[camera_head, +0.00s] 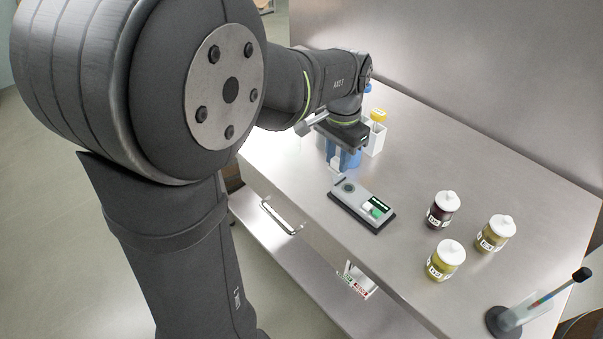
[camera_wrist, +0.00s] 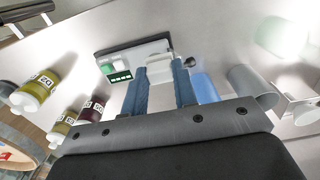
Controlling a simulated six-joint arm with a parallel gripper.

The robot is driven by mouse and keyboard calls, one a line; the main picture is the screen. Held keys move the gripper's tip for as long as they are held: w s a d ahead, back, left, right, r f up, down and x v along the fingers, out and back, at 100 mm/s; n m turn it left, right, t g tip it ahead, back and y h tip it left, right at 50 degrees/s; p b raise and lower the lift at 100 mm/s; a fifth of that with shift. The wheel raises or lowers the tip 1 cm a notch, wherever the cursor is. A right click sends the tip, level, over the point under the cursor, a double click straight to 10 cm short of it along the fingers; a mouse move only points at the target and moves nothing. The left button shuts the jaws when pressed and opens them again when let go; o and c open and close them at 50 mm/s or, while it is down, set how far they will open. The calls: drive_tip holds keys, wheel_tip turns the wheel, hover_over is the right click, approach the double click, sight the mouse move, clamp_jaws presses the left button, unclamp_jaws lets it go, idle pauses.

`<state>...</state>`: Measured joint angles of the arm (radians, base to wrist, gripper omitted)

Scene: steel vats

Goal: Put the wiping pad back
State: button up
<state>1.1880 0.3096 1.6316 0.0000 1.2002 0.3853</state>
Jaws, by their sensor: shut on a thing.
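My gripper (camera_head: 343,160) is above the steel table, beside the far end of the dark-based measuring instrument (camera_head: 362,204). Its two blue fingers (camera_wrist: 160,84) are shut on a small white piece, which looks like the wiping pad (camera_wrist: 158,68). The pad also shows low at the fingers in the head view (camera_head: 335,164). The instrument, with its green display and a small round well, lies past the fingertips in the wrist view (camera_wrist: 128,61). I cannot tell whether the pad touches the table.
A white holder (camera_head: 375,140) with a yellow-capped item stands right behind my gripper. Three lidded sample jars (camera_head: 443,210) stand right of the instrument. A dark round stand (camera_head: 504,321) with a clear tube is at the near right. Bare table lies between.

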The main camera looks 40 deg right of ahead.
drive_tip(key=w+f, duration=0.2)
drive_tip(key=w, duration=0.1)
drive_tip(key=w+f, duration=0.2)
drive_tip(key=w, duration=0.2)
drive_tip(key=w+a+f, duration=0.1)
drive_tip(key=w+f, duration=0.1)
drive_tip(key=w, duration=0.1)
drive_tip(key=shift+w+f, duration=0.25)
drive_tip(key=shift+w, duration=0.1)
drive_tip(key=shift+f, duration=2.05)
drive_tip(key=o, duration=0.9)
drive_tip(key=shift+f, duration=0.1)
drive_tip(key=shift+o, duration=0.2)
wheel_tip(320, 180, up, 12)
drive_tip(key=shift+f, duration=4.05)
